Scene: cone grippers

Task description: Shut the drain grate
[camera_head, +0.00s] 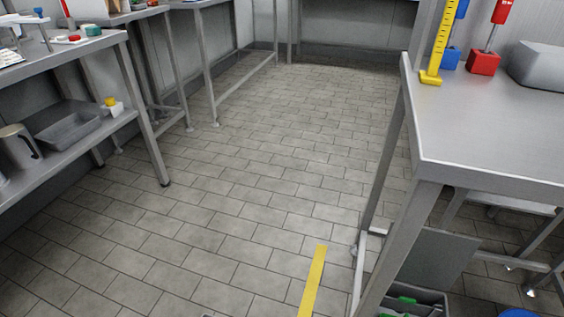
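I cannot make out a drain grate for certain in the head view. A flat grey panel (440,258) stands tilted under the right table, behind a grey bin (434,297) with green items in it. I cannot tell whether the panel belongs to the bin. Neither of my grippers is in view.
A steel table (490,130) stands at the right, with a yellow ruler-like stand (437,45) on it. Steel shelving (70,55) lines the left. The tiled floor (270,160) between them is clear, with a yellow strip (314,280) near the front.

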